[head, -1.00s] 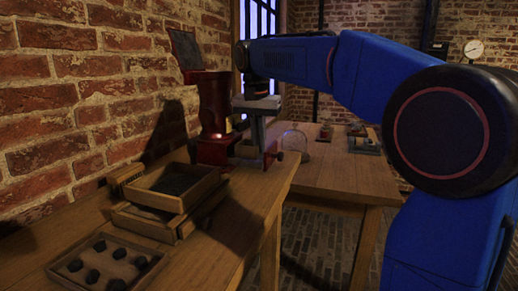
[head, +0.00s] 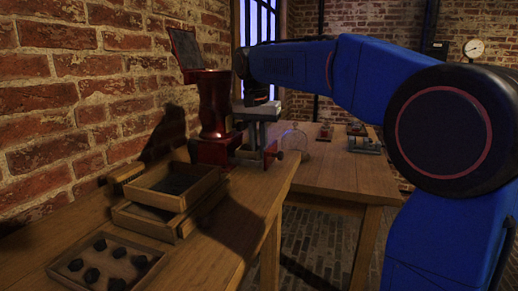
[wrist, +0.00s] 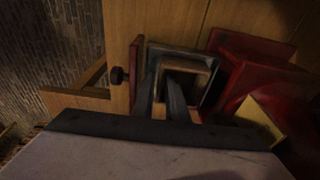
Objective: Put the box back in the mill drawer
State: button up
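The red mill (head: 213,110) stands on the table against the brick wall, and part of it fills the right of the wrist view (wrist: 265,85). Its drawer is pulled out, with a red front (wrist: 136,75) and a dark knob (wrist: 118,75); a grey rim (wrist: 208,54) shows behind. A small wooden box (wrist: 190,64) shows inside that rim, tilted in the picture. My gripper (wrist: 160,75) points down over the drawer, its two fingers on either side of the box's left wall. It looks shut on that wall. Whether the box touches the drawer floor is hidden.
Open wooden trays (head: 172,187) are stacked on the near table. A tray with several dark round pieces (head: 108,264) lies at the front left. A glass dome (head: 294,143) and small items stand on the farther table. Bare tabletop (head: 240,210) lies before the mill.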

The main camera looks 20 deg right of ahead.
notch_tip(320, 180, up, 12)
jog(key=s+a, duration=0.1)
jog(key=shift+s, duration=0.25)
jog(key=shift+r, duration=0.1)
jog(key=s+d+f+n+t, duration=0.1)
jog(key=s+d+f+n, duration=0.2)
jog(key=s+f, duration=1.3)
jog(key=s+d+f+n+t+y, duration=0.1)
jog(key=s+d+f+n, duration=0.3)
jog(key=s+f, duration=1.2)
notch_tip(320, 180, down, 3)
jog(key=shift+d+r+t, duration=0.2)
jog(key=shift+d+t, duration=0.3)
jog(key=shift+t, duration=0.2)
